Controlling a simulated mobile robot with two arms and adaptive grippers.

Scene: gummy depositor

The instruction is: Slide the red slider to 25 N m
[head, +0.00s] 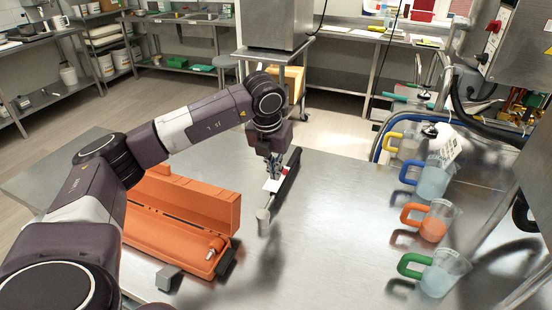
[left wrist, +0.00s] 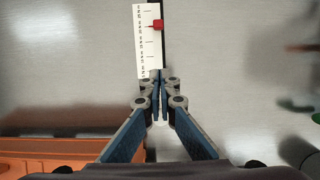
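A dark, bar-shaped tool (head: 287,180) lies on the metal table, with a white scale card (head: 272,185) along its side. In the left wrist view the card (left wrist: 147,45) has tick marks and numbers too small to read. The red slider (left wrist: 158,25) sits at the card's right edge, toward its upper part; it is a small red spot in the head view (head: 285,171). My left gripper (head: 273,165) points down over the tool. Its fingertips (left wrist: 160,84) are together just below the card's lower end, apart from the slider. My right gripper is not in view.
An open orange case (head: 185,205) stands left of the tool, with a small grey block (head: 169,278) in front. Several beakers with coloured handles, one green (head: 438,272), line the right side beside a machine. The table between tool and beakers is clear.

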